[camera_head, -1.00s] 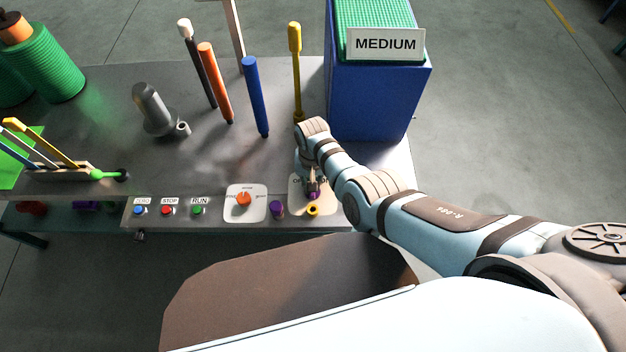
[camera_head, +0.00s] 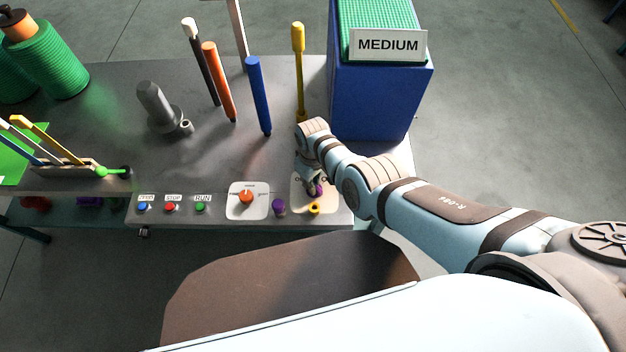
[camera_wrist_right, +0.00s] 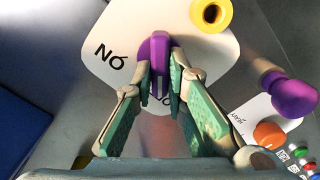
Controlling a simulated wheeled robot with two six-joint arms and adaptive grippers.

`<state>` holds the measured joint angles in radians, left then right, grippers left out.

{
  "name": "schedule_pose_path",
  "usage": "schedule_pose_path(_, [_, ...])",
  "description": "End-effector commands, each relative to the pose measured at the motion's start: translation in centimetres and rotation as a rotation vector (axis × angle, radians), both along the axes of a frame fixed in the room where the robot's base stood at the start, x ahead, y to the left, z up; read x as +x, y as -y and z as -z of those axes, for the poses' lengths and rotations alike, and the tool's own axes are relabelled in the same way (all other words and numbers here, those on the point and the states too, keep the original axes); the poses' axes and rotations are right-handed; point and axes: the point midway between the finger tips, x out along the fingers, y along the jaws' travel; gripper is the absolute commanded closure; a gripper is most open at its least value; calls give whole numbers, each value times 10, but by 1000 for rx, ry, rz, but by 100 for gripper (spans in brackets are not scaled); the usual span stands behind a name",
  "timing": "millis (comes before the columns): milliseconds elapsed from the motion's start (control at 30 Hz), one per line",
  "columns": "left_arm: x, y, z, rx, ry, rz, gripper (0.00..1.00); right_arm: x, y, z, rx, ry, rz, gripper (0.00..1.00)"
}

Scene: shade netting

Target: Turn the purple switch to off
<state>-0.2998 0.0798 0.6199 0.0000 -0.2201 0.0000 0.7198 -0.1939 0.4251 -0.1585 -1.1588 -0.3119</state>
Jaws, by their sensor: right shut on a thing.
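The purple switch (camera_head: 319,190) sits on a white plate near the right end of the panel's front edge. In the right wrist view the purple switch (camera_wrist_right: 157,50) has a raised bar, and both green-padded fingers of my right gripper (camera_wrist_right: 160,82) close on its sides. In the head view my right gripper (camera_head: 312,186) reaches down onto the switch and covers part of the plate. My left gripper is not in view.
A yellow ring-shaped part (camera_head: 314,208) lies just in front of the switch. A purple knob (camera_head: 278,207), an orange dial (camera_head: 246,197) and push buttons line the panel to the left. A blue box (camera_head: 378,95) labelled MEDIUM and a yellow rod (camera_head: 299,70) stand behind.

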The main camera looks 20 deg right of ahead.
Motion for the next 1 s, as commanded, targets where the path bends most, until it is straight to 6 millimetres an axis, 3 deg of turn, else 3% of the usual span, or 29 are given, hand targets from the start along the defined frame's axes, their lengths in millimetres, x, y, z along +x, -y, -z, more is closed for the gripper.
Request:
schedule_pose_path(600, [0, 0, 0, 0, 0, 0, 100, -1, 1, 0, -2, -2, -48, 100])
schedule_pose_path(633, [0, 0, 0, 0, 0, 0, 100, -1, 1, 0, -2, -2, -48, 84])
schedule_pose_path(733, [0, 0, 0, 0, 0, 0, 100, -1, 1, 0, -2, -1, -48, 68])
schedule_pose_path(1000, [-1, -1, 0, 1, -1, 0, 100, 0, 0, 0, 0, -1, -47, 67])
